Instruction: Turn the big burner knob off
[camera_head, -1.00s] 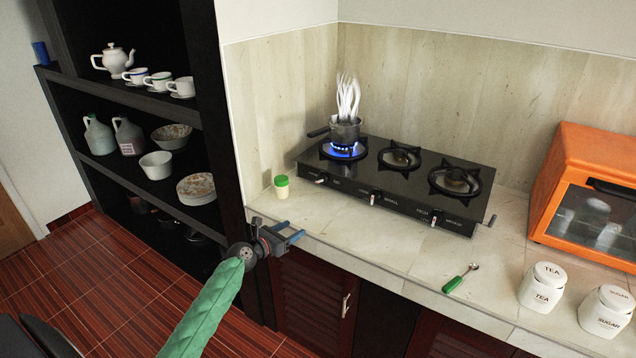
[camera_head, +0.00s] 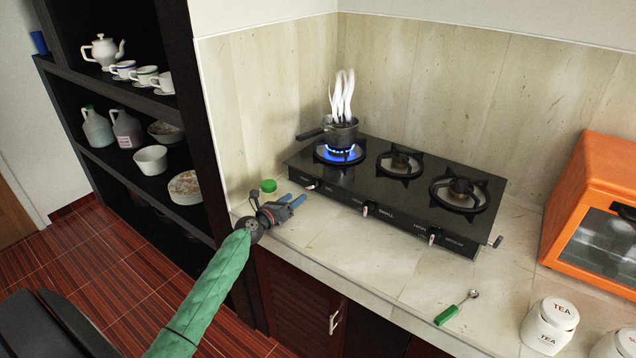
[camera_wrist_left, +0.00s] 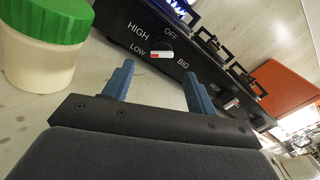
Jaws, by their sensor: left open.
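The black stove (camera_head: 400,190) stands on the counter with a lit blue burner (camera_head: 340,153) at its left end. The big burner knob (camera_head: 312,185) is at the left of the stove's front; in the left wrist view the knob (camera_wrist_left: 161,54) lies white with a red tip, nearly level, below OFF and between LOW and BIG. My left gripper (camera_head: 293,201) is open and empty just left of and in front of this knob. In the left wrist view its blue fingers (camera_wrist_left: 156,82) are apart, with the knob beyond and between them, not touched. My right gripper is not in view.
A green-lidded jar (camera_head: 268,186) stands close behind my left gripper. A steaming pot (camera_head: 341,132) sits on the lit burner. A green-handled spoon (camera_head: 455,308), TEA jar (camera_head: 549,325) and orange oven (camera_head: 596,210) are to the right.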

